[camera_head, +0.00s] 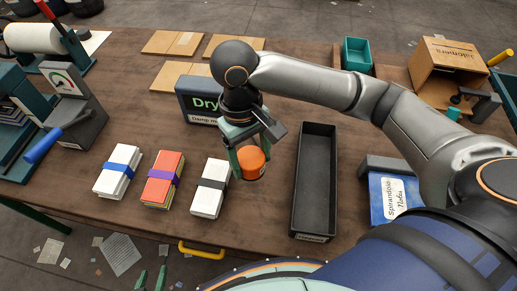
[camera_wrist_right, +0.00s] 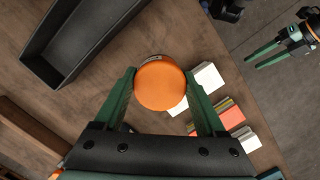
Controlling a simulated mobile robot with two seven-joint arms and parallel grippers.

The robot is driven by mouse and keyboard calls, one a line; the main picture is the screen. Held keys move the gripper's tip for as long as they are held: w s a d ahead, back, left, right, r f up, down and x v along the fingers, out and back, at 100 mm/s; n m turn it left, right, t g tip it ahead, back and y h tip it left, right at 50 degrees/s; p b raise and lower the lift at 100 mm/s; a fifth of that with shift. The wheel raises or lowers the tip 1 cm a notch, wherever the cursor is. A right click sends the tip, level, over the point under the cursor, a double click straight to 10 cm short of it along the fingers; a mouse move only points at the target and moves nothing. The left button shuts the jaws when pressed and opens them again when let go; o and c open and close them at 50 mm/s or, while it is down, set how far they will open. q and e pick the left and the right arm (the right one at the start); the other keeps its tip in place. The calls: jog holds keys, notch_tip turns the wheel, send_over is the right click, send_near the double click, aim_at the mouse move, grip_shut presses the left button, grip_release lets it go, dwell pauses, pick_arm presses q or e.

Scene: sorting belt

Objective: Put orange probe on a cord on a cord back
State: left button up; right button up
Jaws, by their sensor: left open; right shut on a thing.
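The orange probe (camera_head: 251,162) is a round orange piece held between the green fingers of my right gripper (camera_head: 250,158), above the table beside the white bundle with a dark band. In the right wrist view the probe (camera_wrist_right: 160,83) fills the space between the fingertips. I cannot make out its cord. A dark box marked "Dry" and "Damp" (camera_head: 199,103) stands just behind the gripper, partly hidden by it. My left gripper (camera_head: 151,279) is at the bottom edge, open and empty, off the table's front; it also shows in the right wrist view (camera_wrist_right: 264,55).
Three banded bundles (camera_head: 117,172) lie left of the probe. A long empty black tray (camera_head: 313,190) lies to its right, with a blue packet (camera_head: 393,199) beyond. Cardboard pieces (camera_head: 175,42), a teal bin (camera_head: 356,54) and an open carton (camera_head: 445,62) stand at the back.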

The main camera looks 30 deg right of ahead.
jog(key=w+d+f, duration=0.2)
jog(key=w, duration=0.1)
jog(key=w+d+f+b, duration=0.1)
jog(key=w+d+f, duration=0.1)
jog(key=w+f, duration=0.1)
jog(key=w+d+f, duration=0.2)
jog(key=w+f, duration=0.1)
jog(key=shift+d+b, duration=0.4)
jog(key=shift+w+d+f, duration=0.15)
jog(key=shift+w+f, duration=0.05)
jog(key=shift+f, duration=0.25)
notch_tip(320, 180, down, 3)
jog(key=shift+d+f, duration=0.1)
jog(key=shift+w, duration=0.1)
jog(key=shift+f, duration=0.1)
jog(key=o, duration=1.5)
